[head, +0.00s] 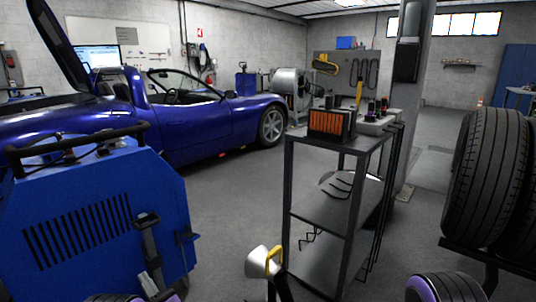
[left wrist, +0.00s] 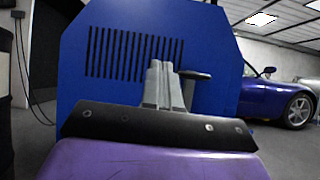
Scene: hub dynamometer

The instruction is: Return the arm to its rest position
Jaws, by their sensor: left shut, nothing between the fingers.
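My left gripper (head: 149,280) is low at the bottom left of the head view, in front of a blue cabinet (head: 75,235). In the left wrist view its grey fingers (left wrist: 163,82) are together with nothing between them. They point toward the cabinet's slotted blue face (left wrist: 215,50); I cannot tell the exact gap. Purple and black parts of my left arm fill the lower part of that view. A purple part of my right arm shows at the bottom right of the head view; the right gripper is not seen.
A dark shelf cart (head: 318,208) stands right of centre, with an orange-fronted box (head: 330,123) on top. A white and yellow object (head: 264,262) is low in front. Large tyres (head: 487,170) stand at right. A blue car (head: 200,125) is behind. Floor between car and cart is clear.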

